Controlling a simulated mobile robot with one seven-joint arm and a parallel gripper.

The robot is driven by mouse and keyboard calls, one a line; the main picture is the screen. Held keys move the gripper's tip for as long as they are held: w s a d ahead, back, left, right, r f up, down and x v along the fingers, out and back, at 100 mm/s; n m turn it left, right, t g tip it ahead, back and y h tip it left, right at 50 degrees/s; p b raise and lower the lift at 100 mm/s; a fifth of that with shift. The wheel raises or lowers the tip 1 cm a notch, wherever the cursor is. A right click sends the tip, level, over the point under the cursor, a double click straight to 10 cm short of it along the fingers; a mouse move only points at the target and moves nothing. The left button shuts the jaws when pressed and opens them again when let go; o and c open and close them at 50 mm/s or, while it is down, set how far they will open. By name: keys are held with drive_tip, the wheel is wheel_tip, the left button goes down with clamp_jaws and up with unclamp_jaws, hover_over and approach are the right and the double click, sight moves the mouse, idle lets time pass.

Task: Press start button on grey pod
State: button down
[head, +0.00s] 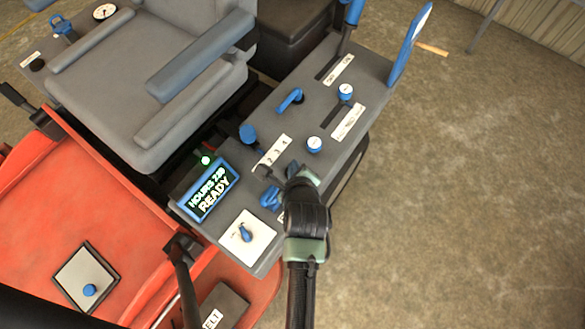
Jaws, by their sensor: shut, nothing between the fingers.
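A grey console (330,115), the likely grey pod, runs along the right side of a grey seat. A lit display (208,190) on its near end reads "HOURS" and "READY". A white plate (240,250) beside the display carries a blue switch (245,233). A small round green light (205,160) glows just behind the display. No start label is legible, so I cannot tell which control is the start button. My gripper (268,173) is shut and empty over the console's middle. It partly hides a blue control (270,197) and the console surface there.
Open floor (470,190) lies at right.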

idle(0.4)
drive_tip(key=shift+f, duration=0.4)
drive_tip(key=shift+f, duration=0.4)
idle(0.5)
drive_tip(key=shift+r+p, duration=0.8)
drive_tip(key=shift+p, duration=0.05)
wheel_tip(320, 180, up, 5)
drive_tip(key=p, duration=0.5)
idle(0.5)
